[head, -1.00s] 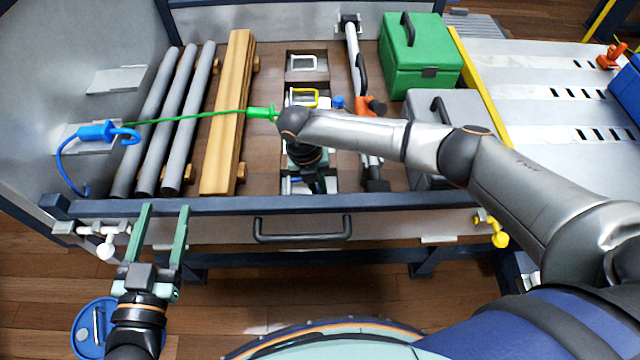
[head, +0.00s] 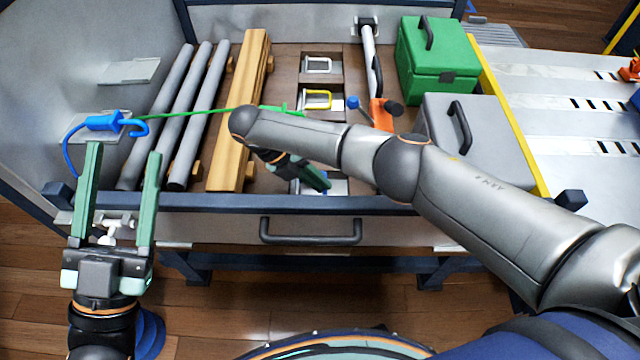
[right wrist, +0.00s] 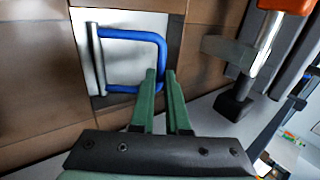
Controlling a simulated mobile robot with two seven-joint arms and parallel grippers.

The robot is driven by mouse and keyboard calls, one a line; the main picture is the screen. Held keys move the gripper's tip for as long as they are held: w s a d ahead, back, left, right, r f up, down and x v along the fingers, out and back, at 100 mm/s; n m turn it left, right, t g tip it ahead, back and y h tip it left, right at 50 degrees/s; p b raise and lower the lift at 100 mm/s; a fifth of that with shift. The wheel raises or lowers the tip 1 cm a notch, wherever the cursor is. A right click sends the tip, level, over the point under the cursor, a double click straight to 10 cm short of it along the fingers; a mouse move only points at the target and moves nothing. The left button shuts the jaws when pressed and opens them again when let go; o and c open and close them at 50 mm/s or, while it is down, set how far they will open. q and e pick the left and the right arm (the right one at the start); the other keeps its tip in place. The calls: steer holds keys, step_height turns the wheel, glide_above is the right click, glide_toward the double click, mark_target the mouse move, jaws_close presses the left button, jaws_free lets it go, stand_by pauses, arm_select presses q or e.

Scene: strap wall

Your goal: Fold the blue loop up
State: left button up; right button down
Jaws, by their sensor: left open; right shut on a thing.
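The blue loop (right wrist: 162,50) is a U-shaped bar hinged on a pale plate (right wrist: 92,40) set in the brown floor panel, seen in the right wrist view. My right gripper (right wrist: 160,74) is shut on the loop near its outer corner. How far the loop is tilted is hard to tell. In the head view my right gripper (head: 320,182) is over the nearest plate (head: 338,187), and the arm hides most of the loop. My left gripper (head: 123,150) is open and empty at the left, in front of the blue hook.
A green strap (head: 185,114) runs from a blue hook (head: 103,122) to beyond my right arm. A yellow loop (head: 318,97) and a white loop (head: 318,64) lie farther back. Grey pipes (head: 160,110), wooden planks (head: 240,110), a green box (head: 437,62) and a grey case (head: 465,130) stand around.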

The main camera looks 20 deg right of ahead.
arm_select(q)
steer(key=shift+s+r+m+h, duration=0.5)
steer(key=shift+s+r+h, duration=0.1)
steer(key=shift+r, duration=0.15)
arm_select(e)
steer(key=shift+r, duration=0.1)
arm_select(q)
steer(key=shift+w, duration=0.1)
arm_select(e)
steer(key=c, duration=0.9)
jaws_free()
arm_select(q)
steer(key=shift+d, duration=0.1)
steer(key=s+m+h+b, duration=0.1)
steer(key=s+r+m+h+b, duration=0.1)
steer(key=h, duration=0.1)
steer(key=shift+s+d, duration=0.1)
steer(key=shift+d, duration=0.1)
arm_select(e)
steer(key=v, duration=1.2)
steer(key=shift+a+r, duration=0.2)
arm_select(q)
steer(key=shift+r, duration=0.1)
steer(key=shift+c, duration=0.3)
